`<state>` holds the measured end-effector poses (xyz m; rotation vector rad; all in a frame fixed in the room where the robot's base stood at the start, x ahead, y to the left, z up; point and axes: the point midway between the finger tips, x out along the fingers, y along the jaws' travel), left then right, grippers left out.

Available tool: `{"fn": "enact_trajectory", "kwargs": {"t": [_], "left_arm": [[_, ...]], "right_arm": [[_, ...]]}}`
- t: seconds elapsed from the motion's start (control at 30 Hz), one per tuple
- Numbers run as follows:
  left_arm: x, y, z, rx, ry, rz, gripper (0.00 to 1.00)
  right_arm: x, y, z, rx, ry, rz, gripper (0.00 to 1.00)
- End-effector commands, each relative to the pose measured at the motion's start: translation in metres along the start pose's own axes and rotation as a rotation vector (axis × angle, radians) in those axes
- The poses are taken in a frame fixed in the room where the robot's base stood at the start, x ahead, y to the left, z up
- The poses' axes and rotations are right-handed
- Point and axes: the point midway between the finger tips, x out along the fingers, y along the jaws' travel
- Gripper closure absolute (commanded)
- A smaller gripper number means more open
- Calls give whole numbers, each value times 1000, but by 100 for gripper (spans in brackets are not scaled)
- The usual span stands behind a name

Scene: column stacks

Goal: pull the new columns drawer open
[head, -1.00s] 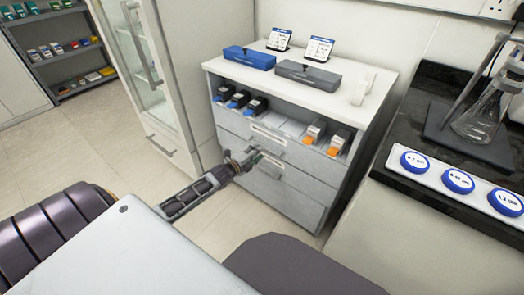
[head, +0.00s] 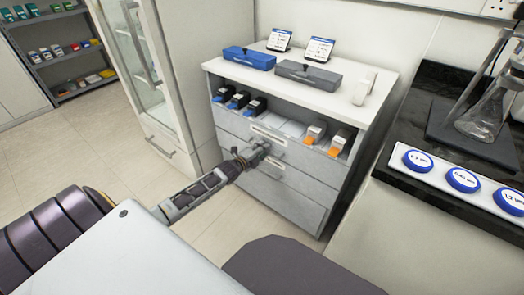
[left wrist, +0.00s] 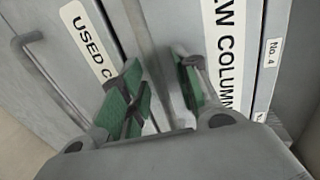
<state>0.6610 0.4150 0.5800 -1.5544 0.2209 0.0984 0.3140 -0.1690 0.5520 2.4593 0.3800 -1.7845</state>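The new columns drawer (head: 232,124) is the upper grey drawer of the white cabinet, below the open shelf. It looks closed, flush with the front. Its label (left wrist: 229,50) shows in the left wrist view. My left gripper (head: 262,150) is at this drawer's front, by its handle. In the left wrist view my left gripper (left wrist: 158,68) has its green-padded fingers apart, and the grey bar handle (left wrist: 143,35) runs between them. I see a gap beside the bar; contact is not clear. My right gripper is not in view.
The used columns drawer (head: 300,209) is below, with its handle (left wrist: 40,62) left in the wrist view. The shelf above holds blue and orange-ended boxes. A glass-door cabinet (head: 170,120) stands left and a dark counter (head: 440,180) right. Floor is free in front.

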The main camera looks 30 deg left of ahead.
Motion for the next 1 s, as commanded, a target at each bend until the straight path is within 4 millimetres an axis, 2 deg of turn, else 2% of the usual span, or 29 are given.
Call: {"fn": "enact_trajectory", "kwargs": {"t": [0.07,0.3,0.77,1.0], "left_arm": [[0,0,0,0,0,0,71],[0,0,0,0,0,0,100],[-2,0,0,0,0,1,100],[-11,2,0,-1,0,2,100]], "right_arm": [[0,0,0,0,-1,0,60],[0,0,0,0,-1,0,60],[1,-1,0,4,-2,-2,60],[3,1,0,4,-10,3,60]]}}
